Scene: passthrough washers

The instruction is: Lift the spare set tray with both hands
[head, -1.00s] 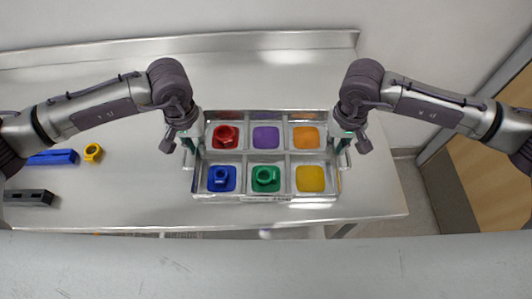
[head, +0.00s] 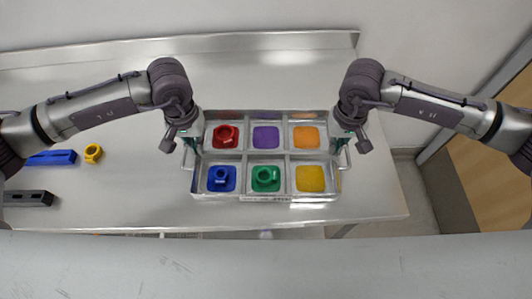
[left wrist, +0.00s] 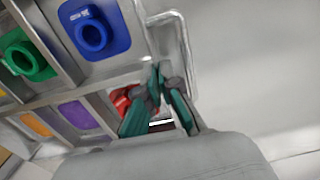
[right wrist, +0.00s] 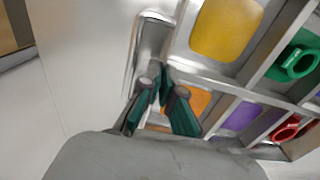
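The spare set tray (head: 243,158) is a clear-grey, metallic-looking tray with two rows of coloured compartments, at the middle of the table. Red, blue and green nuts sit in three compartments. The purple, orange and yellow compartments show no nut. My left gripper (head: 192,146) is at the tray's left side; in the left wrist view its green fingertips (left wrist: 159,68) close together on the side handle. My right gripper (head: 341,144) is at the right side, its fingertips (right wrist: 163,72) closed on the other handle (right wrist: 151,42). I cannot tell whether the tray is clear of the table.
A blue bar (head: 52,157), a yellow nut (head: 93,153) and a dark bar with holes (head: 28,198) lie on the table's left. The steel table (head: 120,200) is bare around the tray. A raised lip runs along its back, with a wall behind.

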